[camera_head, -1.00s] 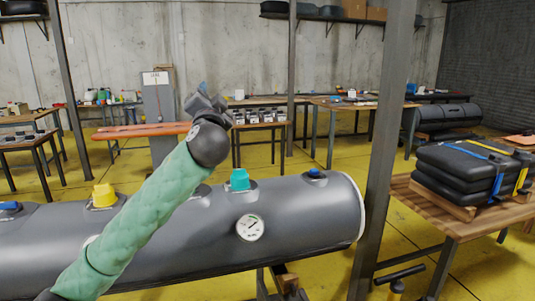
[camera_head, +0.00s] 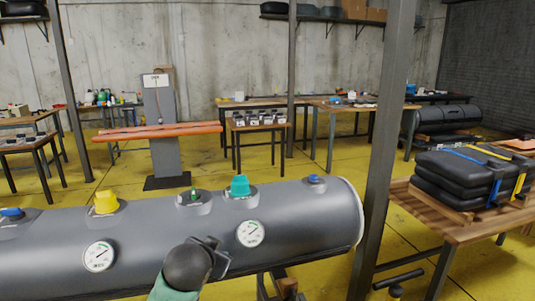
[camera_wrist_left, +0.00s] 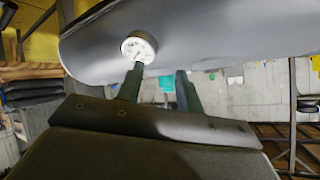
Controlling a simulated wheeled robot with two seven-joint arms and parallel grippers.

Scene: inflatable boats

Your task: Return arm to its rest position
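My left arm comes in at the bottom of the head view, with its green sleeve low in the frame. My left gripper (camera_head: 216,257) is low in front of the grey inflatable tube (camera_head: 310,225), between its two round gauges. In the left wrist view the two dark fingers of the gripper (camera_wrist_left: 159,76) stand apart with nothing between them. The right gauge (camera_head: 250,233) is just beyond them and also shows in the wrist view (camera_wrist_left: 139,47). I cannot tell whether the gripper touches the tube. My right gripper is in no view.
The tube carries a yellow cap (camera_head: 105,199), a teal cap (camera_head: 240,186), a blue cap (camera_head: 314,180) and a small green valve part (camera_head: 193,194). A steel post (camera_head: 385,150) stands right of the tube. A wooden table (camera_head: 460,225) holds strapped dark folded boats (camera_head: 465,172).

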